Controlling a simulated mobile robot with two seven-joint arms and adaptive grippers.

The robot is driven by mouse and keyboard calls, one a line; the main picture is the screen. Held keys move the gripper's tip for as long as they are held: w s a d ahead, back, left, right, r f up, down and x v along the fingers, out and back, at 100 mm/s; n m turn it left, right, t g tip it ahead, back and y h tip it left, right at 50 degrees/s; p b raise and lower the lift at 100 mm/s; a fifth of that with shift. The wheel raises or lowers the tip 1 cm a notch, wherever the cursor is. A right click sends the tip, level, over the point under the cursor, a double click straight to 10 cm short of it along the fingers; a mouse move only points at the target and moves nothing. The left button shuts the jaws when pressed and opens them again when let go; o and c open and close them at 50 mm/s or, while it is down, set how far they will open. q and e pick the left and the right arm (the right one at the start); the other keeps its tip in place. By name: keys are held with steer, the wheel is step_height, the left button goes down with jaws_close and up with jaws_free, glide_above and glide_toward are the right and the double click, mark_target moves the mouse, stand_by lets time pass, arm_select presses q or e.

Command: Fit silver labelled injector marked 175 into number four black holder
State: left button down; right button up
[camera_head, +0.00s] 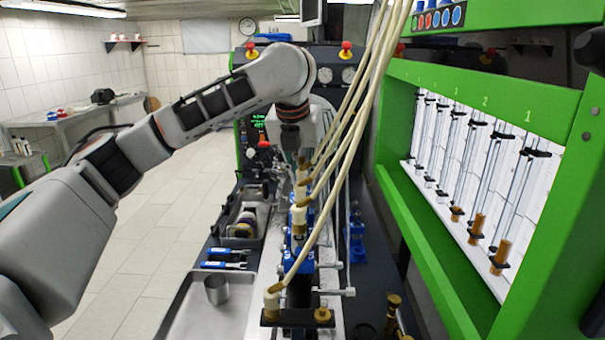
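My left arm reaches in from the left, and its dark gripper (290,140) points down over the far part of the test bench. Its fingers are small and dark, so I cannot tell whether they are open or shut or hold anything. Below and nearer runs a row of injector stations with blue clamps (297,258) and pale hoses ending in cream and brass fittings (299,218). A dark bracket (285,318) with brass fittings sits at the near end. I cannot read holder numbers or pick out the silver injector marked 175. My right gripper is not in view.
Pale hoses (347,130) hang across the middle. A metal tray (185,312) with a metal cup (216,289), blue-handled tools (226,258) and a parts bin (244,222) lie left of the row. A green-framed panel (470,82) with numbered glass tubes stands right.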

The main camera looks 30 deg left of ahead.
arm_select(q)
steer(key=shift+f, duration=0.35)
steer(key=c, duration=2.2)
jaws_free()
steer(key=shift+v, duration=5.5)
steer(key=shift+s+f, duration=0.1)
